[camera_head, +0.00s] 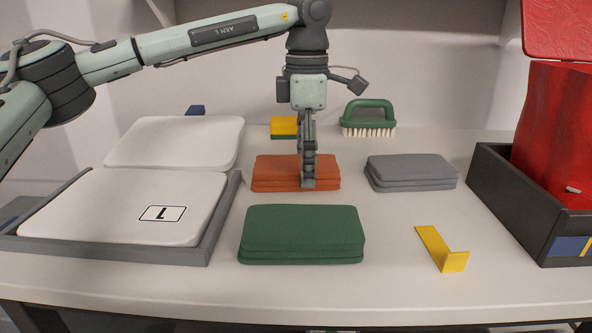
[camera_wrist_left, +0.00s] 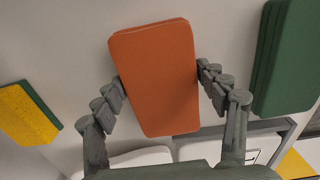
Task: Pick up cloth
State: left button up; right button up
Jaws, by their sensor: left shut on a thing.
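A folded orange cloth (camera_head: 270,172) lies at the middle of the bench; it fills the centre of the left wrist view (camera_wrist_left: 155,50). My left gripper (camera_head: 308,184) points straight down over it, with one finger in front of its near edge. In the left wrist view the two fingers press against its opposite edges, so the gripper is shut on it. The cloth appears to be still at bench level. A folded green cloth (camera_head: 302,235) lies nearer the front, and a folded grey cloth (camera_head: 410,172) lies to the right. My right gripper is not in view.
A grey tray (camera_head: 115,250) with a white pad marked L stands at the left, another white pad (camera_head: 175,142) behind it. A yellow-green sponge (camera_head: 284,126) and green brush (camera_head: 368,118) stand behind. A yellow bracket (camera_head: 440,248) and dark box (camera_head: 500,190) are at right.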

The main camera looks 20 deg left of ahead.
pick_arm(q)
jog(key=shift+r, duration=0.6)
notch_tip(320, 180, up, 3)
jog(key=shift+f, duration=0.1)
jog(key=s+a+r, duration=0.5)
jog(key=s+r, duration=0.2)
jog(key=s, duration=0.3)
jog(key=shift+s, duration=0.25)
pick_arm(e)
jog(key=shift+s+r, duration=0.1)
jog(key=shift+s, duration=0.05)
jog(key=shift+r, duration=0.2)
